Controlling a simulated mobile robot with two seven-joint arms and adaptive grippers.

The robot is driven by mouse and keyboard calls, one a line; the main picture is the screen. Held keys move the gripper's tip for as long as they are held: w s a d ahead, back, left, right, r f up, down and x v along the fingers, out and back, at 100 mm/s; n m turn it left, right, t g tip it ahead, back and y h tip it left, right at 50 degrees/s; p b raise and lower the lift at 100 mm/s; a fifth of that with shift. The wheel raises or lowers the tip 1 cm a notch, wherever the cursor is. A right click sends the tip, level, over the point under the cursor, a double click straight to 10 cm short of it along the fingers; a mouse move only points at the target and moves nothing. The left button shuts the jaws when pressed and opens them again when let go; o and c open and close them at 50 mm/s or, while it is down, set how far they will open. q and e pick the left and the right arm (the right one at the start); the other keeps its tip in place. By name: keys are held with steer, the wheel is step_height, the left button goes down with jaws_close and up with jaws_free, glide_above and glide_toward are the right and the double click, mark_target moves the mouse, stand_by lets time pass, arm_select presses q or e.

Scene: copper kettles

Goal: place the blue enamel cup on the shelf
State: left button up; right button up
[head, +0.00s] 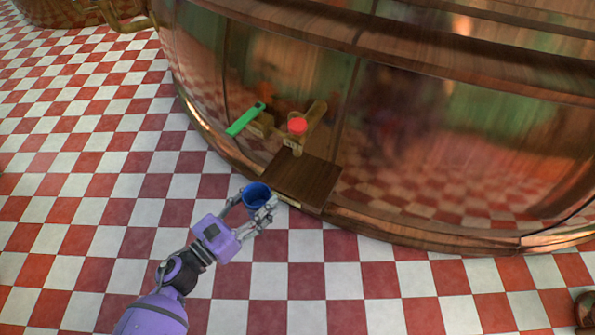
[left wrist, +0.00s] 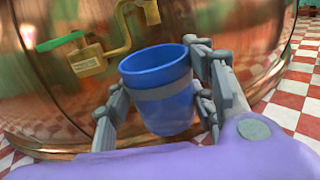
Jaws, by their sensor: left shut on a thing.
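The blue enamel cup (head: 257,193) is held upright between the fingers of my left gripper (head: 255,205), with its open mouth facing up. In the left wrist view the cup (left wrist: 158,85) shows a grey band below its rim, and the fingers of my left gripper (left wrist: 158,98) close on it from both sides. The small brown wooden shelf (head: 303,182) juts from the copper kettle's lower side, just right of the cup in the head view. The shelf's top looks bare. My right gripper is not in view.
The large copper kettle (head: 400,160) curves across the right and back. Above the shelf are a brass tap with a red knob (head: 297,125) and a green lever (head: 245,118). The red and white checked floor (head: 120,215) is open on the left and front.

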arm_select(q)
steer(key=b+x, duration=0.1)
steer(key=x, duration=0.9)
steer(key=shift+x, duration=1)
steer(key=x, duration=0.2)
steer(key=shift+w+d+b, duration=0.15)
steer(key=shift+w+b, duration=0.1)
steer(key=shift+b, duration=0.15)
steer(key=shift+w+d+f, duration=0.1)
steer(key=shift+f, duration=0.1)
steer(key=shift+r, duration=0.1)
steer(key=shift+f+b, duration=0.65)
steer(key=shift+b, duration=0.1)
steer(key=o, duration=1.2)
steer(key=shift+r, duration=0.1)
